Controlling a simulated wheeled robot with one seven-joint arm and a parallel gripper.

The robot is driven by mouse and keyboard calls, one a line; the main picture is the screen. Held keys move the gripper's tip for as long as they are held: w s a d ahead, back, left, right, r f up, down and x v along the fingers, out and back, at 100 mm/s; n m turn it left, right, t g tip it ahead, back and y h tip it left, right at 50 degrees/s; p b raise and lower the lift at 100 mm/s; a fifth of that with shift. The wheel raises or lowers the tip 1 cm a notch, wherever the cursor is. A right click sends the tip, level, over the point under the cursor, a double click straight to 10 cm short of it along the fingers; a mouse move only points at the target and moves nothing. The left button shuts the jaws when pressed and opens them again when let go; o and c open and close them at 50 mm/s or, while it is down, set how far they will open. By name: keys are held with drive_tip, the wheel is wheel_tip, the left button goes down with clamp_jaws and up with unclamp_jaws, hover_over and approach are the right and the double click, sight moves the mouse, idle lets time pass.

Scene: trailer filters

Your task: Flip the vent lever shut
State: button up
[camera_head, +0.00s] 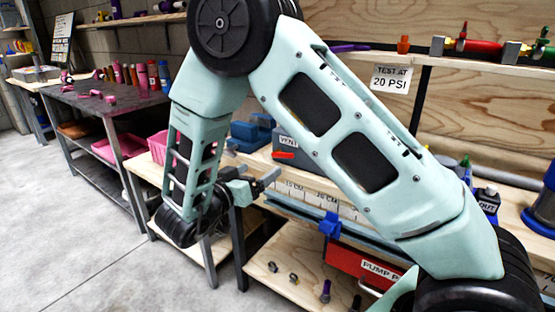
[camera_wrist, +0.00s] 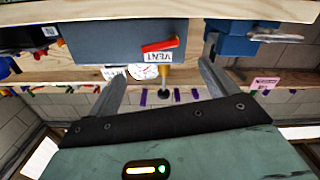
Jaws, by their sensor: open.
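The vent lever is a short red bar (camera_head: 284,155) on the front of a grey box with a VENT label (camera_head: 289,142). In the wrist view the red lever (camera_wrist: 160,45) lies nearly level, slightly tilted, beside the label on the grey box (camera_wrist: 110,42), which appears upside down. My gripper (camera_head: 266,182) is below and a little left of the lever in the head view. In the wrist view my gripper (camera_wrist: 163,72) is open and empty, with the lever ahead between its spread fingers and apart from both. My arm hides part of the box's right side.
A blue device (camera_head: 252,134) stands left of the box; it also shows in the wrist view (camera_wrist: 240,40). A ruler strip (camera_head: 315,195) runs along the bench front. A red pump box (camera_head: 370,265) sits on the shelf below. Open floor (camera_head: 90,220) lies left.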

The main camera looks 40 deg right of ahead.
sight(281, 155)
drive_tip(key=x, duration=0.9)
drive_tip(key=shift+d, duration=0.2)
drive_tip(key=c, duration=1)
drive_tip(key=shift+f+b, duration=0.15)
drive_tip(key=shift+b, duration=0.15)
